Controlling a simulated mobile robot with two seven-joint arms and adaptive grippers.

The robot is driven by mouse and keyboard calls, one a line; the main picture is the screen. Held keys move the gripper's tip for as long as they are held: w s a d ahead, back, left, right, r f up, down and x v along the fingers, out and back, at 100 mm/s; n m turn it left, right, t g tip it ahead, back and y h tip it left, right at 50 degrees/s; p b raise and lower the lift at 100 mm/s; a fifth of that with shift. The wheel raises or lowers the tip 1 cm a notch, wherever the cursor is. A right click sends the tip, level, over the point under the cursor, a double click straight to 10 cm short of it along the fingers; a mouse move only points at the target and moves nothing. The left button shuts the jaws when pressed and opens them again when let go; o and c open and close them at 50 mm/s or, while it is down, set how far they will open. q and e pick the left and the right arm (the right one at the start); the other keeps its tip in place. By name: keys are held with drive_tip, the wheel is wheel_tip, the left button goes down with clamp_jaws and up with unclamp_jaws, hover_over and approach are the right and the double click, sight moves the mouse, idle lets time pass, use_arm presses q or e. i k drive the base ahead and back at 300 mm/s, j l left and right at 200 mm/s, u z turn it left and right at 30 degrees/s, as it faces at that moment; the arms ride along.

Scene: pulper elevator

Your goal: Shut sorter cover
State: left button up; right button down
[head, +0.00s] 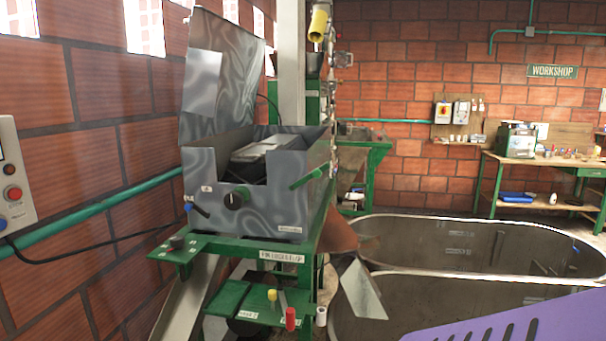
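The sorter (270,216) is a grey metal box on a green stand, left of the middle in the head view. Its cover (228,75) is a grey sheet-metal lid standing up, raised at the back left of the box. The box is open at the top, and a lighter grey part shows inside it. A dark round knob and a green-handled lever are on its front and right side. Neither of my grippers is in view.
A brick wall with a green pipe (110,200) runs close on the left, beside a control box (14,185) with buttons. Large metal tanks (470,250) fill the right. A purple slotted piece (510,326) fills the bottom right corner. A workbench (540,165) stands at the back.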

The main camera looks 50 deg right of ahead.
sight(225, 59)
drive_tip(key=z, duration=1.55)
